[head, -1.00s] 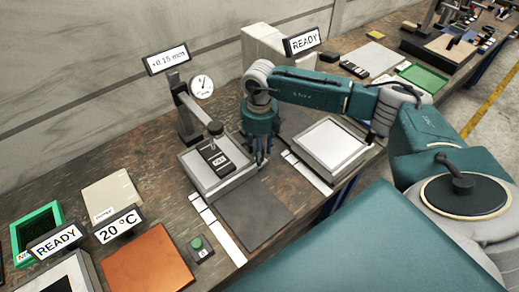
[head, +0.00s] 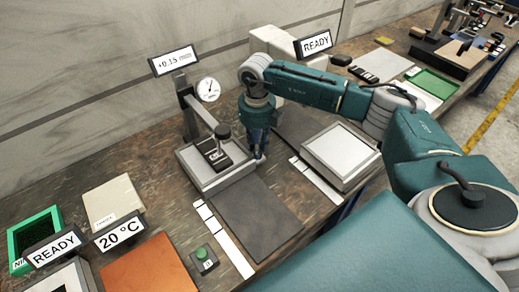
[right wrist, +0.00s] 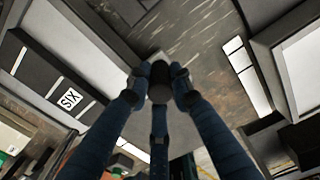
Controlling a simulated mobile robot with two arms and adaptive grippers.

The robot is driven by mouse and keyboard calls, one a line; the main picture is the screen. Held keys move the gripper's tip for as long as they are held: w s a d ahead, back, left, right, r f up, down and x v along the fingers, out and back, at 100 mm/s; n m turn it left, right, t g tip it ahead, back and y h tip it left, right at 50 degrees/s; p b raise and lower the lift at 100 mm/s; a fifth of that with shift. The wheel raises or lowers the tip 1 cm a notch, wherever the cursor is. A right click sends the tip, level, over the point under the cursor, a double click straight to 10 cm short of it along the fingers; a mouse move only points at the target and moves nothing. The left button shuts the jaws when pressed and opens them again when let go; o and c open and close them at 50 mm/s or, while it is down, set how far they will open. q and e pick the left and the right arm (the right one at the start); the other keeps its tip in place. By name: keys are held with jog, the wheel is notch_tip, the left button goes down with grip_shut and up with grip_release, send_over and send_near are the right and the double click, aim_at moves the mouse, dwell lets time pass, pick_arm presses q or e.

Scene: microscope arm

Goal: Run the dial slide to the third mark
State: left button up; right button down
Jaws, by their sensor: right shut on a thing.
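The dial stand (head: 190,112) has a round white dial (head: 208,89) and an arm reaching over a grey slide (head: 232,177). A black block (head: 213,150) labelled SIX sits on the slide beneath the arm's tip; its label (right wrist: 69,99) shows in the right wrist view. A white strip with dark marks (head: 222,232) lies along the dark track. The slide's front edge is close to the strip's far end. My right gripper (head: 259,153) points down at the slide's right side. In the right wrist view its fingers are shut on a dark knob (right wrist: 160,84).
A +0.15 mm display (head: 174,60) stands behind the dial. A second pale plate (head: 340,150) with its own strip is to the right. A green button box (head: 203,258), a 20 °C sign (head: 119,231) and an orange plate (head: 147,268) lie in front. The dark track (head: 255,215) is bare.

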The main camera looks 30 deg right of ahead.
jog(key=c, duration=1.8)
grip_release()
jog(key=shift+w+d+r, duration=0.1)
jog(key=shift+w+r, duration=0.3)
jog(key=shift+w, duration=0.05)
jog(key=shift+o, duration=1.3)
jog(key=shift+w+f, duration=0.1)
jog(key=shift+f, duration=0.1)
pick_arm(q)
jog(key=shift+s, duration=1)
pick_arm(e)
jog(key=shift+s, duration=0.2)
jog(key=shift+a, duration=0.2)
pick_arm(q)
jog(key=shift+w, duration=0.25)
pick_arm(e)
notch_tip(320, 180, up, 12)
jog(key=shift+d, duration=0.25)
pick_arm(q)
jog(key=shift+d, duration=0.1)
pick_arm(e)
jog(key=shift+s+f, duration=0.1)
